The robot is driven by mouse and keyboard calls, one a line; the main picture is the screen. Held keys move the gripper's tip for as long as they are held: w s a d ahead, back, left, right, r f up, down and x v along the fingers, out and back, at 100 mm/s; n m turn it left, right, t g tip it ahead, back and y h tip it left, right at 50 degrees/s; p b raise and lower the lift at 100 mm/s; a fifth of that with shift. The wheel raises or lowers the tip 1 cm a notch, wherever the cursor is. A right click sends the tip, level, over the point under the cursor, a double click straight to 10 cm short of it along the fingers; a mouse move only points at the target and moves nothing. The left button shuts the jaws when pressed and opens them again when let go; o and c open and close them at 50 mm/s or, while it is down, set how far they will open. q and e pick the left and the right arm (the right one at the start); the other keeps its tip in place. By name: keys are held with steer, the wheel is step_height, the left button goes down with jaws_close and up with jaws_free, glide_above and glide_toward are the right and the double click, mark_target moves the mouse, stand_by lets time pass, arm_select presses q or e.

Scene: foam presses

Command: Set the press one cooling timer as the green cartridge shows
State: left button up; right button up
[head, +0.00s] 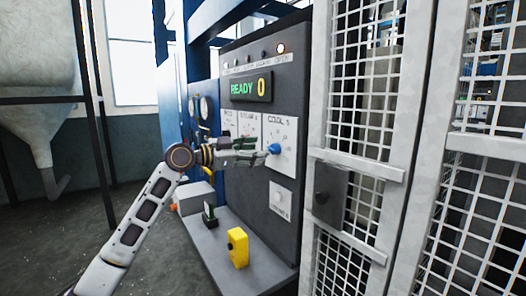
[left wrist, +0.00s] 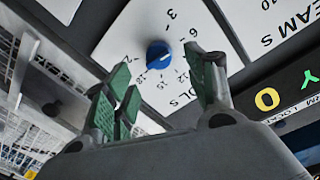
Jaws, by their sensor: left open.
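The cooling timer is a blue knob (head: 273,149) on a white dial plate marked COOL S (head: 285,131) on the press panel. In the left wrist view the knob (left wrist: 158,54) sits among printed numbers; its exact setting is hard to tell. My left gripper (head: 264,158) is open in front of the dial. Its green-padded fingers (left wrist: 160,88) lie on either side of the lower dial, with the knob beyond them; I see no clear contact. A small dark upright object with a green part (head: 209,213) stands on the shelf, possibly the green cartridge; its markings are unreadable.
A display (head: 250,87) reads READY 0, with a lit lamp (head: 281,48) above it. A yellow block (head: 237,247) stands on the grey shelf (head: 212,252). A white mesh guard (head: 365,125) closes off the right side.

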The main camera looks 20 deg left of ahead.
arm_select(q)
steer(key=v, duration=0.6)
steer(key=shift+s+a, duration=0.15)
steer(key=shift+s, duration=0.05)
stand_by(0.4)
arm_select(e)
steer(key=shift+s, duration=0.1)
